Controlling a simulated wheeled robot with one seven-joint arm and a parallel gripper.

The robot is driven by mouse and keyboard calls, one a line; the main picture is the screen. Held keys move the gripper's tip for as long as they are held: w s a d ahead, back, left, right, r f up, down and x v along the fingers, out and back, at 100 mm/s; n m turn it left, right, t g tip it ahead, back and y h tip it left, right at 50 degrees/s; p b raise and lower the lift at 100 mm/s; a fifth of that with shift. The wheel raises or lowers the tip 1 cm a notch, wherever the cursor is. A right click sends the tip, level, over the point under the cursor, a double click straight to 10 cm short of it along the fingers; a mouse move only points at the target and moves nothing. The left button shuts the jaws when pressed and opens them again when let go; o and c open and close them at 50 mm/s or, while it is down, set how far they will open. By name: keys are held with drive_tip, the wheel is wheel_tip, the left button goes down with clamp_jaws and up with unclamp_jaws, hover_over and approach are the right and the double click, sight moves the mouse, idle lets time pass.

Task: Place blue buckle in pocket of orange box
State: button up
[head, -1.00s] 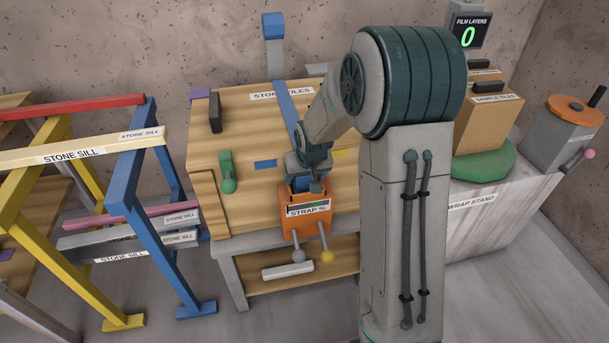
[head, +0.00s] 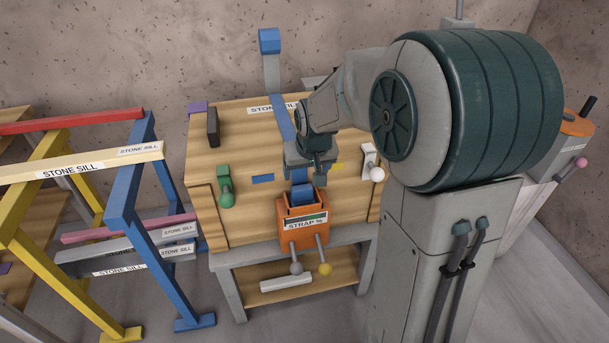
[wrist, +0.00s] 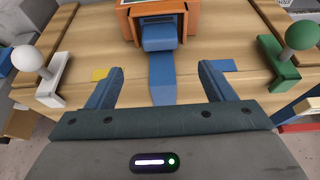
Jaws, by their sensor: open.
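The orange box (head: 290,238), labelled STRAP, is at the front of the wooden crate; it also shows in the wrist view (wrist: 193,22). The blue buckle (wrist: 159,38) sits in the box's open pocket, with a blue strap (wrist: 162,80) running to it. In the head view the buckle (head: 301,194) shows at the box's top, partly inside; how deep it sits is unclear. My gripper (wrist: 161,67) is open and empty, its fingers on either side of the strap and apart from the buckle. In the head view my gripper (head: 312,168) is just above the box.
A green lever (head: 226,185) and a white lever (head: 371,165) stand on the crate (head: 230,140) at either side. Two knobbed levers (head: 310,262) stick out below the box. Blue and yellow trestles (head: 130,190) with stone sills stand at left.

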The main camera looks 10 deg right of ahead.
drive_tip(key=s+r+g, duration=0.2)
drive_tip(key=s+r, duration=0.1)
drive_tip(key=s, duration=2)
drive_tip(key=shift+a+g, duration=0.2)
drive_tip(key=shift+g, duration=0.1)
